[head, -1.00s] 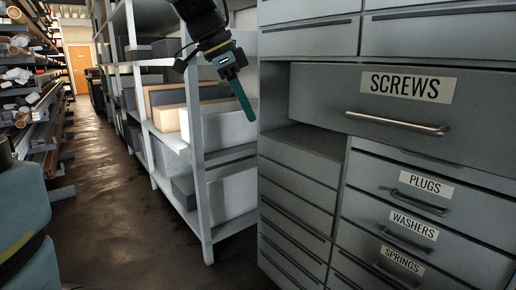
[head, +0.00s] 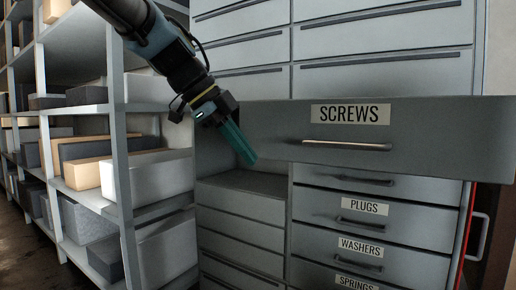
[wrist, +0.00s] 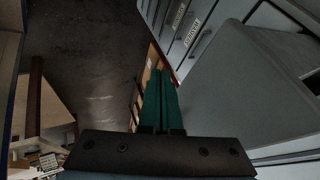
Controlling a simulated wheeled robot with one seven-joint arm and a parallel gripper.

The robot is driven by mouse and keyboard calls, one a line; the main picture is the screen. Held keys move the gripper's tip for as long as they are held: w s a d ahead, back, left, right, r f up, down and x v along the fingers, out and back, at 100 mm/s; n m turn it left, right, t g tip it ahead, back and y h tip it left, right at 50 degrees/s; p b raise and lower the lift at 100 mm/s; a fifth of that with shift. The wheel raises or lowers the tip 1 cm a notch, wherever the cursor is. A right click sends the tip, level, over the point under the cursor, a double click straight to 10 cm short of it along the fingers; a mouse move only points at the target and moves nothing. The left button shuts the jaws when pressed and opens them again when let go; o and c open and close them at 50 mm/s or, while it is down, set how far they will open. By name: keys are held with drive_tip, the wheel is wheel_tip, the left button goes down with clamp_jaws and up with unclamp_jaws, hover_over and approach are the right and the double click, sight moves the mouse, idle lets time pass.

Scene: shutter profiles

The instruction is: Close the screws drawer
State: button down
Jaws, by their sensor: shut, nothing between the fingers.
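The screws drawer (head: 426,132) is grey and pulled out of its cabinet, with a SCREWS label and a horizontal bar handle (head: 346,145) on its front. My gripper (head: 240,145) is shut and empty, its green fingers together and pointing down to the right. In the head view it is at the left end of the drawer front; I cannot tell whether it touches. In the wrist view the green fingers (wrist: 161,100) lie side by side, with a large grey panel, probably the drawer, to their right. The drawer's inside is hidden.
Below are drawers labelled PLUGS (head: 358,208), WASHERS (head: 360,246) and SPRINGS, all looking shut. A metal shelf rack (head: 119,140) with boxes stands at left. A red-edged frame with a handle (head: 477,236) is at the right. Dark floor (head: 30,255) shows at lower left.

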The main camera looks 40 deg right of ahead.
sight(259, 151)
drive_tip(key=shift+w+d+f+p, duration=0.1)
drive_tip(key=shift+w+d+p, duration=0.15)
drive_tip(key=shift+d, duration=0.45)
drive_tip(key=shift+w+d+f+p, duration=0.1)
drive_tip(key=shift+d+p, duration=0.25)
drive_tip(key=shift+d, duration=0.35)
drive_tip(key=shift+w+d+f+p, duration=0.1)
drive_tip(key=shift+w+d+p, duration=0.15)
drive_tip(key=shift+d, duration=0.45)
